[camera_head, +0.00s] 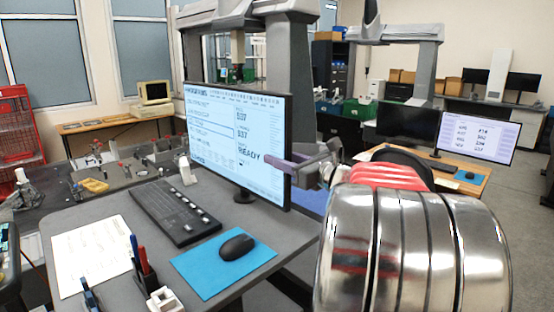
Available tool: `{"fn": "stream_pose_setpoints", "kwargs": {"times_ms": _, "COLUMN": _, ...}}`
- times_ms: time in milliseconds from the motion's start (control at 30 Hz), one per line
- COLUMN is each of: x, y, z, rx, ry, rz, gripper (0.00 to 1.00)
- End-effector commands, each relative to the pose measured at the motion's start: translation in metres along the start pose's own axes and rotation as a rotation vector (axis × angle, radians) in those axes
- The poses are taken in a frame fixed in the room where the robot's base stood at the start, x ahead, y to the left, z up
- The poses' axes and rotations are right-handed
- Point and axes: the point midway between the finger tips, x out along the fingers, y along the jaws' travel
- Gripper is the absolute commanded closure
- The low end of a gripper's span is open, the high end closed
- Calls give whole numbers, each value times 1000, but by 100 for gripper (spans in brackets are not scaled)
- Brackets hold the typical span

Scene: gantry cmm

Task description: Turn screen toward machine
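The screen (230,140) is a thin dark-framed monitor on a short stand on the grey desk. Its lit face, with text including "READY", is turned toward me and somewhat to the left. The grey gantry machine (292,60) stands behind it, partly hidden by the screen. My gripper (287,164) is at the screen's right edge, about mid-height. One purplish-grey finger reaches left across the front of that edge. The other finger is not clearly seen, so I cannot tell its opening or whether it touches the screen.
On the desk (110,200) lie a dark control keyboard (170,210), a blue mat (222,262) with a black mouse (237,247), a paper sheet (90,252) and a pen holder (146,278). A second workstation (478,138) stands at the right. Open floor (527,230) lies far right.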

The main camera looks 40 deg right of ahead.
Motion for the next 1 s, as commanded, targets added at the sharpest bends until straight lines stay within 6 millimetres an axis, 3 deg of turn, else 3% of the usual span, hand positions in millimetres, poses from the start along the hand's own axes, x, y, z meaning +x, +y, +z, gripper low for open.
{"fn": "stream_pose_setpoints", "kwargs": {"times_ms": 400, "x": 9, "y": 0, "z": 0, "rx": 0, "ry": 0, "rz": 0, "gripper": 64}}
{"fn": "stream_pose_setpoints", "kwargs": {"times_ms": 900, "x": 9, "y": 1, "z": 0, "rx": 0, "ry": 0, "rz": 1, "gripper": 99}}
{"fn": "stream_pose_setpoints", "kwargs": {"times_ms": 1000, "x": 9, "y": 1, "z": 0, "rx": 0, "ry": 0, "rz": 1, "gripper": 100}}
